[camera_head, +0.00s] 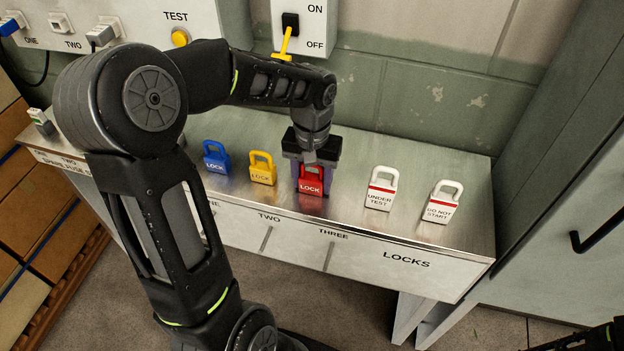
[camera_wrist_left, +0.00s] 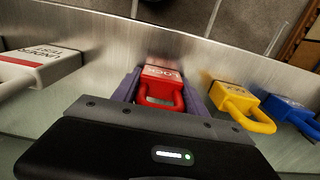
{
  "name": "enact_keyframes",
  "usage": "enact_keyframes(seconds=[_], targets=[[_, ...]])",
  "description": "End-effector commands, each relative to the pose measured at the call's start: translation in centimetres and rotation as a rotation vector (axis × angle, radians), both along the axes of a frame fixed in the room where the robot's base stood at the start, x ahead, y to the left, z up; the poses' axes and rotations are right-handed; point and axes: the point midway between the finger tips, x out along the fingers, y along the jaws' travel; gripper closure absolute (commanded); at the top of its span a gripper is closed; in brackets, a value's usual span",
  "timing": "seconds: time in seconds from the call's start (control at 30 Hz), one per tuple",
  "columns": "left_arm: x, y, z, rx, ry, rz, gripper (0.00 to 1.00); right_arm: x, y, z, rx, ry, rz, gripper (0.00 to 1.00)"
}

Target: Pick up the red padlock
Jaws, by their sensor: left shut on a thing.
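The red padlock (camera_head: 311,182), marked LOCK, stands upright on the metal shelf (camera_head: 340,207), near its front edge. My left gripper (camera_head: 311,172) comes down over it from behind and above, shut on it with a finger on each side. In the left wrist view the red padlock (camera_wrist_left: 161,88) sits between the two purple-grey fingers of the left gripper (camera_wrist_left: 162,90). I cannot tell whether the padlock is lifted off the shelf. Only a dark piece of my right arm shows at the bottom right of the head view; its gripper is not clearly seen.
A yellow padlock (camera_head: 262,168) and a blue padlock (camera_head: 216,157) stand left of the red one. White tags UNDER TEST (camera_head: 381,188) and DO NOT START (camera_head: 441,202) stand to the right. An ON/OFF switch (camera_head: 290,22) with a yellow lever is on the wall behind.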

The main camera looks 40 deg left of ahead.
Motion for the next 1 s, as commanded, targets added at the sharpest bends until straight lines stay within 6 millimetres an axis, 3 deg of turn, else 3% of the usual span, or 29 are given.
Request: enact_keyframes(seconds=[0.33,0.8,1.0], targets=[[0.1,0.0,1.0,0.001,-0.003,0.000,0.92,0.0,0.0,-0.1,0.000,0.000,0.000,1.00],[0.1,0.0,9.1,0.001,-0.003,-0.001,0.92,0.0,0.0,-0.7,0.001,-0.001,0.001,1.00],[0.0,0.0,10.1,0.000,0.000,0.000,0.92,0.0,0.0,-0.7,0.001,-0.001,0.001,1.00]])
